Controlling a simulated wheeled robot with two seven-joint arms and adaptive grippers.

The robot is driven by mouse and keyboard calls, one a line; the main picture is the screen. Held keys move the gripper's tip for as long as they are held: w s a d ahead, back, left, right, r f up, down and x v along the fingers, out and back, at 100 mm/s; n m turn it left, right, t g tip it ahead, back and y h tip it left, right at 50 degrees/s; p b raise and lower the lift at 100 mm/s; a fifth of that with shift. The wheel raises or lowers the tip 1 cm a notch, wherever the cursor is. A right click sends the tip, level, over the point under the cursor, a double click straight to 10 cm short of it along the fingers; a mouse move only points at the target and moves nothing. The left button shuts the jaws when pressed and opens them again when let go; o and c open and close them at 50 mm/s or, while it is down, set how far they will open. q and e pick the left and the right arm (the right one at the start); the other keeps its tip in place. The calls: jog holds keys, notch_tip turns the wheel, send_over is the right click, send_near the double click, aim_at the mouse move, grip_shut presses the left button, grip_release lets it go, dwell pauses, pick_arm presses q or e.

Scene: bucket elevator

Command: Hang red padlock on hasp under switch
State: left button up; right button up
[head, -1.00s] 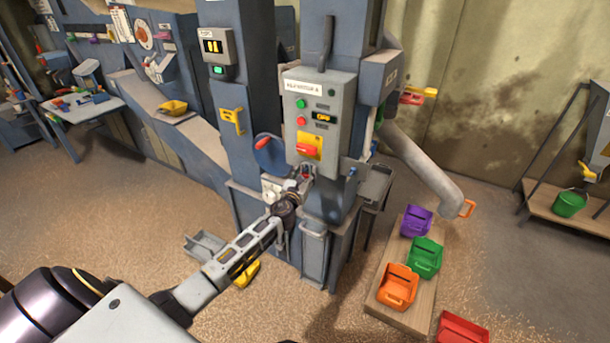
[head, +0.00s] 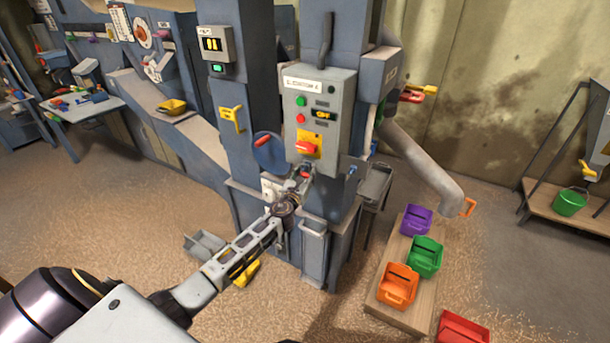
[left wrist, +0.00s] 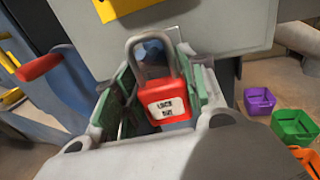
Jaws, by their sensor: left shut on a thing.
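The red padlock (left wrist: 168,101) with a grey shackle and a white label is between the green-padded fingers of my left gripper (left wrist: 160,85). It is upright in the left wrist view, shackle on top. In the head view my left gripper (head: 304,176) is shut on the padlock, just below the switch (head: 306,148), a red handle on a yellow plate on the grey control box (head: 333,95). The yellow plate's lower edge also shows in the left wrist view (left wrist: 120,8). I cannot make out the hasp or whether the shackle touches it. My right gripper is not in view.
A blue wheel with a red handle (head: 263,141) is left of the box, close to my left gripper. A grey chute (head: 425,165) slopes down at right. Purple (head: 416,220), green (head: 425,256) and orange (head: 398,286) buckets stand on a wooden platform.

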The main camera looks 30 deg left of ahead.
pick_arm(q)
jog(key=shift+f, duration=0.3)
dwell(0.5)
jog(key=o, duration=1.1)
jog(key=shift+o, duration=0.2)
jog(key=shift+s, duration=0.1)
jog(key=s, duration=0.9)
jog(key=shift+s+a+f, duration=0.2)
jog(key=shift+s+f, duration=0.1)
jog(key=shift+s, duration=0.1)
dwell(1.2)
dwell(0.6)
